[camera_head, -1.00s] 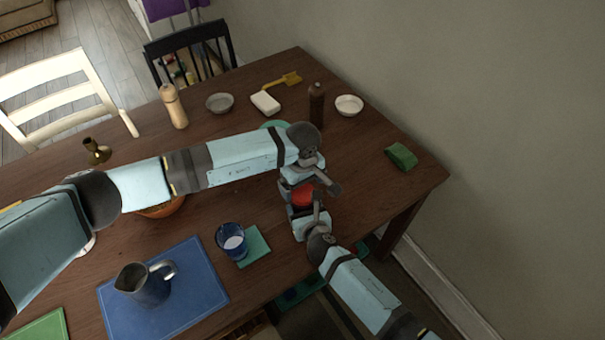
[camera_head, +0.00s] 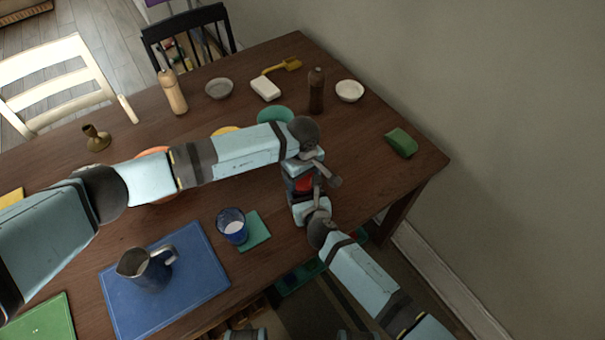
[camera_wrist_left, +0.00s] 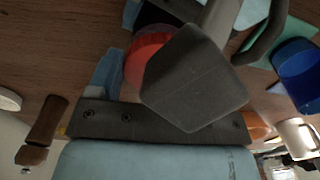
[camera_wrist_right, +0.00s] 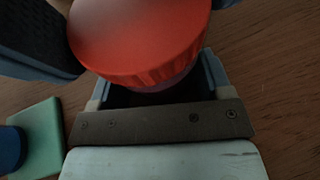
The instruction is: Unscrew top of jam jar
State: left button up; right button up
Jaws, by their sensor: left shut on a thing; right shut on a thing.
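The jam jar's red lid (camera_head: 304,184) shows between my two grippers near the table's right front edge. It also shows in the left wrist view (camera_wrist_left: 144,58) and large in the right wrist view (camera_wrist_right: 140,38). The jar's body is mostly hidden; a little shows under the lid in the right wrist view. My left gripper (camera_head: 322,178) reaches over from the far side and is shut at the lid, its finger covering part of it. My right gripper (camera_head: 311,204) comes from the near side and is shut around the jar below the lid.
A blue cup (camera_head: 231,226) stands by a green coaster (camera_head: 254,232) left of the grippers. A metal pitcher (camera_head: 146,268) stands on a blue mat (camera_head: 197,291). A dark pepper mill (camera_head: 316,92) and white bowl (camera_head: 349,91) stand behind. A green sponge (camera_head: 402,142) lies right; the table there is clear.

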pick_arm(q)
jog(key=n, duration=0.6)
jog(key=o, duration=1)
